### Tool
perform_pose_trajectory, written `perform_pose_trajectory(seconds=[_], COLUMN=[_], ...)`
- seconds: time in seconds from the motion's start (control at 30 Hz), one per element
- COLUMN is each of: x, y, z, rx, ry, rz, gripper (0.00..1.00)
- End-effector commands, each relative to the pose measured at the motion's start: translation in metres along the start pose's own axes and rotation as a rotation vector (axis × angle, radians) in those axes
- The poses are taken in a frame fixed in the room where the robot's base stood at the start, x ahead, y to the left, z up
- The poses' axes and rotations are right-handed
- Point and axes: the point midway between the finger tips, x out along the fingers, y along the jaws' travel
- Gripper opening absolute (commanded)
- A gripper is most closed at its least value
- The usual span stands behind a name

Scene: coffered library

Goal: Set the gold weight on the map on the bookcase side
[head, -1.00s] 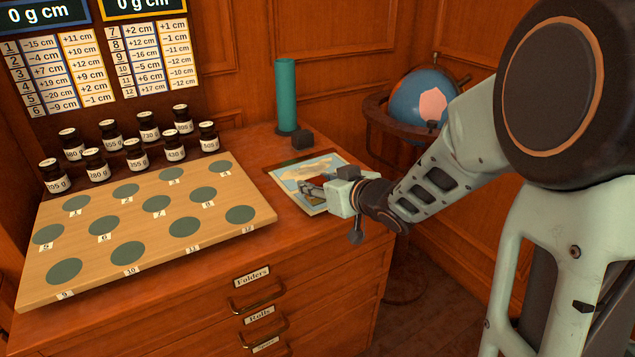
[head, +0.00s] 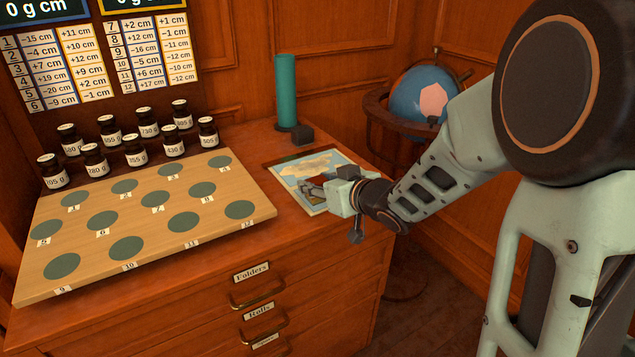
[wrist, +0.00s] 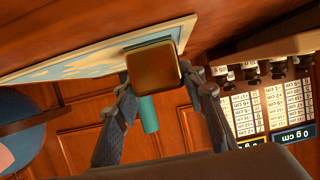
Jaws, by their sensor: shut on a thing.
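The gold weight (wrist: 153,75) is a squarish block with a brownish gold face, held between the two fingers of my gripper (wrist: 162,88) in the wrist view. In the head view my gripper (head: 325,189) is low over the map (head: 305,167), at its near right part, and mostly hides the weight. The map is a framed sheet with blue and cream areas, lying flat on the cabinet top; its pale border (wrist: 105,58) also shows beside the weight in the wrist view. I cannot tell whether the weight touches the map.
A wooden board (head: 140,220) with green discs covers the cabinet's left side, with several dark labelled jars (head: 135,150) behind it. A teal cylinder (head: 286,90) and a small dark block (head: 302,134) stand behind the map. A globe (head: 420,95) stands beyond the cabinet's right edge.

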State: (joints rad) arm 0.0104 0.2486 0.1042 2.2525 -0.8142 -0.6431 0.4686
Motion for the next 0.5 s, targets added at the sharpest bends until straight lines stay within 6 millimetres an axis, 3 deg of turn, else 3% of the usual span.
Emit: perform_pose_trajectory(seconds=[0.3, 0.33, 0.5], x=[0.0013, 0.0013, 0.0012], y=[0.0000, 0.0000, 0.0000], z=[0.0018, 0.0019, 0.0022], rx=[0.000, 0.000, 0.000], ry=[0.003, 0.003, 0.001], rz=[0.000, 0.000, 0.000], gripper=[0.00, 0.38, 0.57])
